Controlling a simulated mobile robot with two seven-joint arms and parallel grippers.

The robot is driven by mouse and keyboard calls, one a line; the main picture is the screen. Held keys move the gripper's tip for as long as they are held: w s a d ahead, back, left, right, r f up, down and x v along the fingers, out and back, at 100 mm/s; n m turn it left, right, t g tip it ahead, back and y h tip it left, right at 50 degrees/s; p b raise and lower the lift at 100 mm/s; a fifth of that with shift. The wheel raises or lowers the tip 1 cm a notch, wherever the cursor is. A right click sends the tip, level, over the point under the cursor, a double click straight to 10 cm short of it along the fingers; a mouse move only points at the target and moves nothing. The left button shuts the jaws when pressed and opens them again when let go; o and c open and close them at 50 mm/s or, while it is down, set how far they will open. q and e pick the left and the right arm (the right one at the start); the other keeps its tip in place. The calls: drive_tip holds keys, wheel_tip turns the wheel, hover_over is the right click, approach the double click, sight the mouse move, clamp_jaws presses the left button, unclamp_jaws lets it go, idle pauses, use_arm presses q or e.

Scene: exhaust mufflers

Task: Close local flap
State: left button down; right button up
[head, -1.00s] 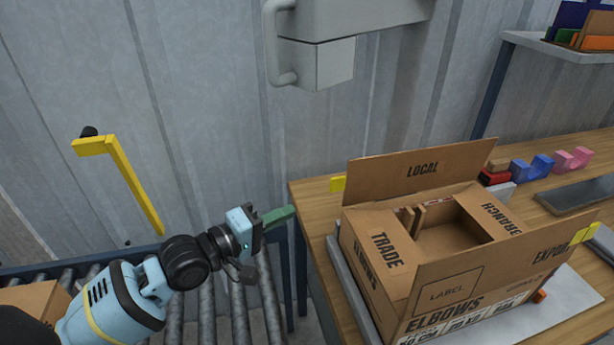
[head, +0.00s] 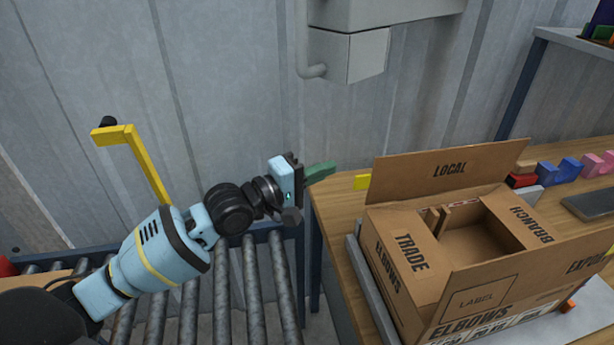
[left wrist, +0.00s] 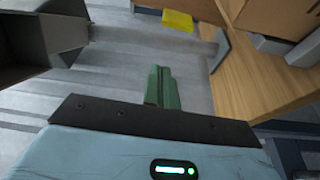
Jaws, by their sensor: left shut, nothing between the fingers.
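The open cardboard box (head: 400,262) stands on the wooden table at the right. Its flap marked LOCAL (head: 447,170) stands up along the far side, leaning slightly back. The flap marked EXPORT (head: 545,275) stands up on the near side. The flaps marked TRADE (head: 408,252) and BRANCH (head: 526,222) lie folded in. My left gripper (head: 320,172) is shut and empty, left of the LOCAL flap and apart from it. Its green fingers also show in the left wrist view (left wrist: 160,88). My right gripper is not in view.
A roller conveyor (head: 250,290) runs at the left, below my left arm. A yellow bracket (head: 140,155) rises behind it. A grey wall box (head: 352,58) hangs above. A yellow block (head: 362,182) sits beside the LOCAL flap. Blue and pink holders (head: 567,170) stand at the back right.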

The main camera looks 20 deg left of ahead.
use_arm(q)
drive_tip(key=d+p, duration=0.1)
drive_tip(key=d, duration=0.3)
drive_tip(key=shift+s+d+f+p, duration=0.1)
drive_tip(key=shift+s+d+p, duration=0.05)
drive_tip(key=shift+d+p, duration=0.15)
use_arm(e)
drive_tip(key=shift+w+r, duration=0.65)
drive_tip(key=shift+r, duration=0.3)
